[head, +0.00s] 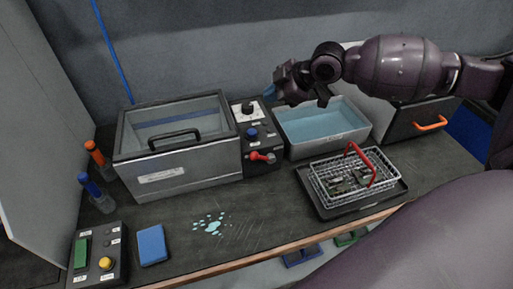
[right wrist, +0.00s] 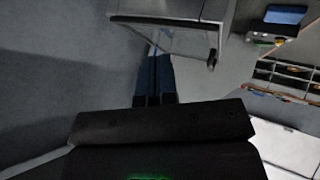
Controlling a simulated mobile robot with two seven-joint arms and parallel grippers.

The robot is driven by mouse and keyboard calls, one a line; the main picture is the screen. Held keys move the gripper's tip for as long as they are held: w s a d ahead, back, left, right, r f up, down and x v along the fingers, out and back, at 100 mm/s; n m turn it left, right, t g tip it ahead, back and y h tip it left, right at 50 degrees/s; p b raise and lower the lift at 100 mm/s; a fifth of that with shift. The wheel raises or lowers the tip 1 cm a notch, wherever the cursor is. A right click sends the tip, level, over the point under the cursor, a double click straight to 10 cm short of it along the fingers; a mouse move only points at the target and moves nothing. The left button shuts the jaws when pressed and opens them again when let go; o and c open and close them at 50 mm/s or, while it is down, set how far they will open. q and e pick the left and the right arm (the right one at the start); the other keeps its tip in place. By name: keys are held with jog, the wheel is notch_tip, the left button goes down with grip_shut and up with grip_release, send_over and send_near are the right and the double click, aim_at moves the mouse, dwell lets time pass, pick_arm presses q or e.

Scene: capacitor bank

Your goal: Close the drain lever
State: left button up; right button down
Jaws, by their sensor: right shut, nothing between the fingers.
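The red lever (head: 262,156) sits low on the front of the dark control panel (head: 261,138), beside the grey lidded tank. It lies roughly sideways. I see no label naming it the drain lever. My right gripper (head: 271,93) is shut and empty, with blue fingertips. It is above and behind the lever, near the panel's top right, apart from the lever. In the right wrist view the blue fingers (right wrist: 154,72) are together with nothing between them. The lever cannot be made out there. My left gripper is not in view.
A grey tank (head: 178,158) stands left of the panel, a water-filled basin (head: 325,149) right. A wire basket with a red handle (head: 358,163) sits on a dark tray. A blue sponge (head: 152,245), button box (head: 117,240) and bottles are at left. Front middle has a puddle.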

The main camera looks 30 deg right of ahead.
jog(key=s+d+g, duration=0.1)
jog(key=s+g, duration=0.1)
jog(key=s, duration=0.1)
jog(key=n+g+y+b, duration=0.2)
jog(key=g, duration=0.1)
send_over(257, 154)
jog(key=f, duration=0.8)
jog(key=shift+s+a+f, duration=0.1)
jog(key=shift+s+f, duration=0.15)
jog(key=shift+f, duration=0.1)
jog(key=f, duration=0.3)
jog(key=shift+w+d, duration=0.2)
jog(key=shift+d, duration=0.05)
jog(key=shift+f, duration=0.4)
jog(key=shift+a+f, duration=0.1)
jog(key=shift+f, duration=0.05)
